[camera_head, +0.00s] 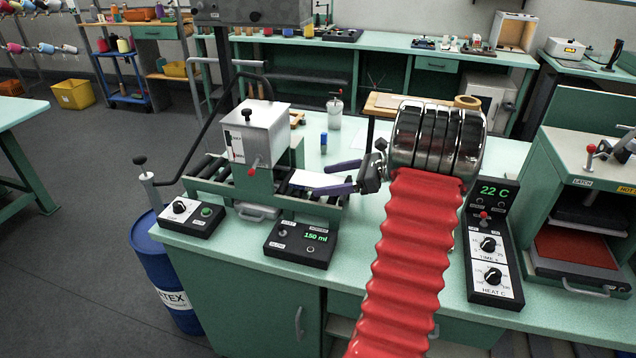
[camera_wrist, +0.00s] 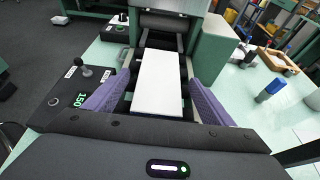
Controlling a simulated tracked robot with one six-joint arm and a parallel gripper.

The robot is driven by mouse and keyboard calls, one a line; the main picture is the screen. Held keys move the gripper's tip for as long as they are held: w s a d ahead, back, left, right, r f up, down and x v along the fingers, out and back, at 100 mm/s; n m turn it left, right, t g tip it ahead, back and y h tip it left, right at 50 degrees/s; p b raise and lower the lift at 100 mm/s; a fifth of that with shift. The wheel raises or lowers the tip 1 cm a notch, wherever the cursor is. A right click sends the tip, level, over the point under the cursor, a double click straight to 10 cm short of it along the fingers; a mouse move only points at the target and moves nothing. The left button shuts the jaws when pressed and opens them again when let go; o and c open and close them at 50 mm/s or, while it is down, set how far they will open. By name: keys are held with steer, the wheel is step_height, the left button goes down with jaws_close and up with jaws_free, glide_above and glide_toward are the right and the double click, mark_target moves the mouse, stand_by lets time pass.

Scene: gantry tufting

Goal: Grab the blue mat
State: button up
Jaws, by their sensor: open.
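A flat white rectangular piece (camera_wrist: 159,82) lies on the rollers of the bench machine (camera_head: 262,135); it also shows in the head view (camera_head: 309,180). Its upper face looks white, and I see no plainly blue mat surface. My gripper (camera_wrist: 158,85) is open, with one purple finger along each side of the white piece and visible gaps between. In the head view my gripper (camera_head: 320,178) reaches in from the right at the roller bed's right end. The piece's near end is close to my gripper's palm. I cannot tell the exact finger height.
A control box reading 150 ml (camera_head: 301,244) stands in front of the rollers. A small blue-capped cylinder (camera_head: 323,143) and a white container (camera_head: 334,112) stand behind. A heat control panel (camera_head: 492,245) and a green press (camera_head: 585,215) are on the right.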

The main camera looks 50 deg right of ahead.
mark_target(326, 181)
steer(key=shift+w+a+f, duration=0.25)
steer(key=shift+w+a, duration=0.05)
steer(key=shift+w, duration=0.2)
steer(key=shift+c, duration=0.7)
steer(key=c, duration=1.1)
steer(key=shift+r, duration=0.1)
step_height(326, 181, up, 10)
